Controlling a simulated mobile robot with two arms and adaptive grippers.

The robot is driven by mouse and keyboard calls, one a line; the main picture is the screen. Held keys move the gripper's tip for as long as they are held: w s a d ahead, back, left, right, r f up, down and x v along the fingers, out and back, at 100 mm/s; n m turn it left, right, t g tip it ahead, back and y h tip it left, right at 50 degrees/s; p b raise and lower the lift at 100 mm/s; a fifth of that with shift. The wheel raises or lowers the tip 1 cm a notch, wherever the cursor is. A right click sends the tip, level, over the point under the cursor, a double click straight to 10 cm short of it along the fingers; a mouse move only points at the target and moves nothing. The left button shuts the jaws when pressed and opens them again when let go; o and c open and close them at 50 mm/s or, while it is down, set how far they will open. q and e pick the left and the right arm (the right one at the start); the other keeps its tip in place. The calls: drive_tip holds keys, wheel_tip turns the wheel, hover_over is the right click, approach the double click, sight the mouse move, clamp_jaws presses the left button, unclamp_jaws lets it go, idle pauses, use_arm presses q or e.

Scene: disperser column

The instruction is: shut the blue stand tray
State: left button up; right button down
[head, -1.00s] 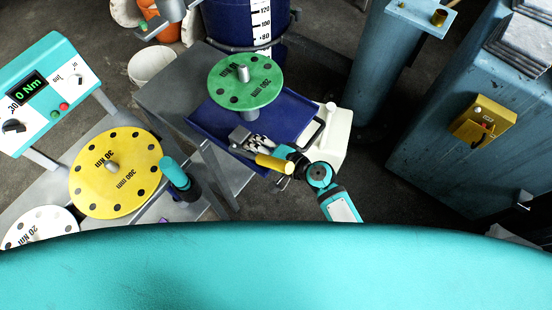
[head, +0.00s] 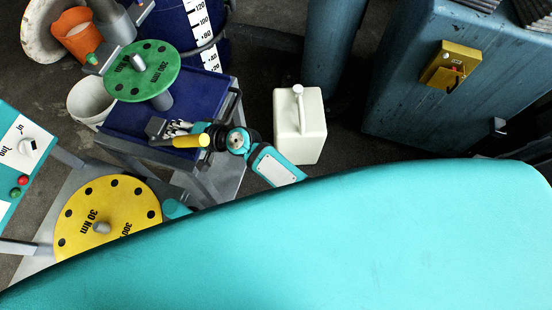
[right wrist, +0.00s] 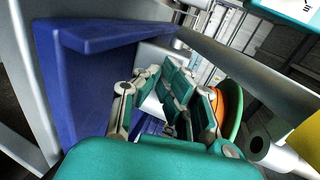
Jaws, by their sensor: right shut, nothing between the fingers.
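The blue stand tray (head: 118,121) lies on a grey metal stand (head: 222,180) in the head view. A green disc (head: 142,71) on a short post stands on the tray. The tray lies over the stand top, with little bare top visible. My right gripper (head: 160,128) is shut and empty at the tray's near edge, its fingers pointing left. In the right wrist view, blue tray walls (right wrist: 80,75) show left of the fingers (right wrist: 165,92). Whether the fingers touch the tray, I cannot tell. My left gripper is not in view.
A yellow cylinder (head: 190,141) shows beside the right gripper. A white canister (head: 300,128) stands right of the tray, apart from it. A white bucket (head: 90,101) is at the tray's left and a blue barrel (head: 212,30) behind. A yellow disc (head: 105,215) is in front.

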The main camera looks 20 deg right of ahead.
drive_tip(key=shift+w+a, duration=0.1)
drive_tip(key=shift+a, duration=0.05)
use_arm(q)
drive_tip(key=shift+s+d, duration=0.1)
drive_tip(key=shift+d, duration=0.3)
use_arm(e)
drive_tip(key=shift+r, duration=0.1)
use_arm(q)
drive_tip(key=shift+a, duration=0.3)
